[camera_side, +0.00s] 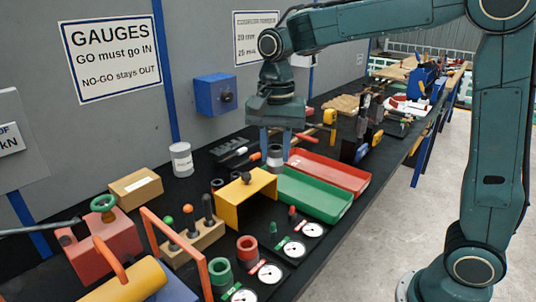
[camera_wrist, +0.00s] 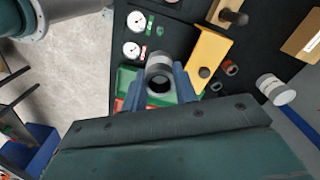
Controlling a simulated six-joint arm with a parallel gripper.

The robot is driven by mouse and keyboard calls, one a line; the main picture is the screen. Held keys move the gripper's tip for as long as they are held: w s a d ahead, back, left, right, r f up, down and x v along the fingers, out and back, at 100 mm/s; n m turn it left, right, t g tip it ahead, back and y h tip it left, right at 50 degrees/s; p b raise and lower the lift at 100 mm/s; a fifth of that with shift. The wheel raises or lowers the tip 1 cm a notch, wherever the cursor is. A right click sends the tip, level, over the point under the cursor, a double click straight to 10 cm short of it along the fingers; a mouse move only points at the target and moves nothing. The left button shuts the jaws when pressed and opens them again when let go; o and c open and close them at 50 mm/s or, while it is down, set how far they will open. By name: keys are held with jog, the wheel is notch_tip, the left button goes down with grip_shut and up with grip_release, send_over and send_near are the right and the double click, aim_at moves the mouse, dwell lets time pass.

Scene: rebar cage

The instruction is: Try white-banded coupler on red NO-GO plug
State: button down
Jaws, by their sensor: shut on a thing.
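My gripper (camera_side: 275,143) is shut on a grey coupler with a white band (camera_side: 275,158), held above the bench beside the yellow stand. In the wrist view the coupler (camera_wrist: 159,64) sits between the two blue fingers of my gripper (camera_wrist: 160,84), its dark bore facing the camera. A small red plug (camera_side: 292,211) stands upright near the dials, in front of the green tray, with a small green plug (camera_side: 273,228) next to it. The coupler is apart from both plugs. No lettering is readable on the plugs.
A yellow stand (camera_side: 240,205) with a black knob is left of the green tray (camera_side: 310,196); a red tray (camera_side: 325,172) lies behind. Several dials (camera_side: 294,249) line the front edge. A wooden block (camera_side: 200,239) carries upright pins. A white pot (camera_side: 181,160) stands near the wall.

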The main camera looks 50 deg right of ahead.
send_over(293, 206)
notch_tip(293, 206, down, 7)
jog(key=shift+w+f, duration=0.1)
jog(key=shift+f, duration=0.2)
jog(key=shift+f, duration=2.8)
jog(key=shift+f, duration=1.75)
jog(key=c, duration=1)
grip_release()
